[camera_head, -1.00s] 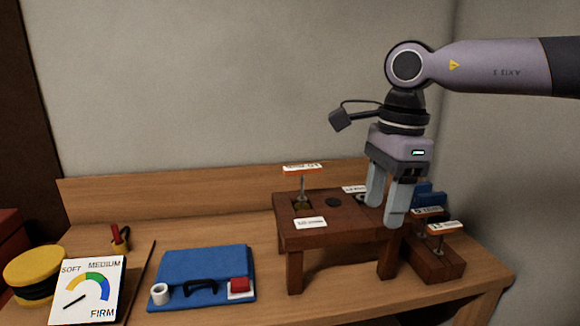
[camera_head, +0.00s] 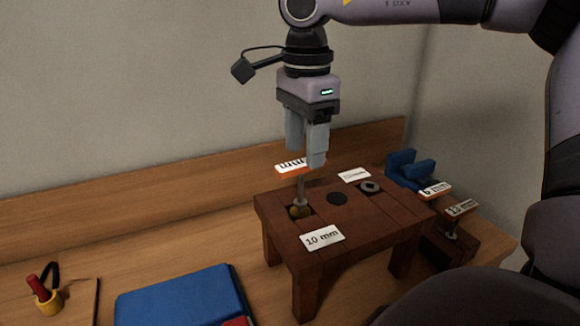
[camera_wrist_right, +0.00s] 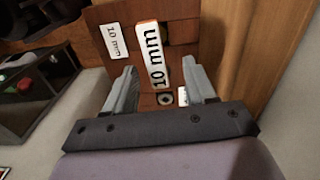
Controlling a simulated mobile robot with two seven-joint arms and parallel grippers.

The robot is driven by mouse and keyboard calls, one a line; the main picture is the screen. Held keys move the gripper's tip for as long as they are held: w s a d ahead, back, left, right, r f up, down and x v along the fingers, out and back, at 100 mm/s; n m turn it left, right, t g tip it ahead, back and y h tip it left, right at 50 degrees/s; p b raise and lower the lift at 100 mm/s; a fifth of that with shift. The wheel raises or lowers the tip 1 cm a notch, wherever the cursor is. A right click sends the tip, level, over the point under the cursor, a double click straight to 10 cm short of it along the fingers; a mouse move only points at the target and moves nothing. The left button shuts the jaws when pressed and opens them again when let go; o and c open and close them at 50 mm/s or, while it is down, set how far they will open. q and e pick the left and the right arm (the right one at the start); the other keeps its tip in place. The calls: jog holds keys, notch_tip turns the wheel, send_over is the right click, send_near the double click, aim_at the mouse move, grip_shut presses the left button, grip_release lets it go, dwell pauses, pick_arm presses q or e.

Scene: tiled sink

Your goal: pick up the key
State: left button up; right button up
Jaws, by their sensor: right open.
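A key with a white and orange handle tag (camera_head: 292,167) stands upright on a thin metal shaft (camera_head: 301,188) at the left of a small brown wooden stand (camera_head: 345,225). Its foot meets a brass-coloured fitting (camera_head: 299,211) in a recess. In the right wrist view the handle (camera_wrist_right: 152,55) reads "10 mm". My right gripper (camera_head: 306,158) is open and points down, just above and around the handle. In the wrist view the handle lies between the fingers (camera_wrist_right: 159,68); I cannot tell whether they touch it. My left gripper is not in view.
Keys tagged 6 mm (camera_head: 434,190) and 13 mm (camera_head: 461,207) stand in a dark block right of the stand. A blue holder (camera_head: 410,170) is behind them. A "10 mm" card (camera_head: 322,237) lies on the stand. A blue case (camera_head: 180,300) lies front left.

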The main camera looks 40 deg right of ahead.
aim_at(302, 162)
jog(key=f, duration=0.3)
jog(key=a+f, duration=0.1)
jog(key=f, duration=0.1)
jog(key=shift+s+f+p, duration=0.2)
jog(key=shift+f+p, duration=0.05)
jog(key=shift+p, duration=0.15)
jog(key=shift+d+f, duration=0.1)
jog(key=shift+f, duration=0.3)
jog(key=shift+c, duration=0.3)
jog(key=shift+w, duration=0.1)
grip_shut()
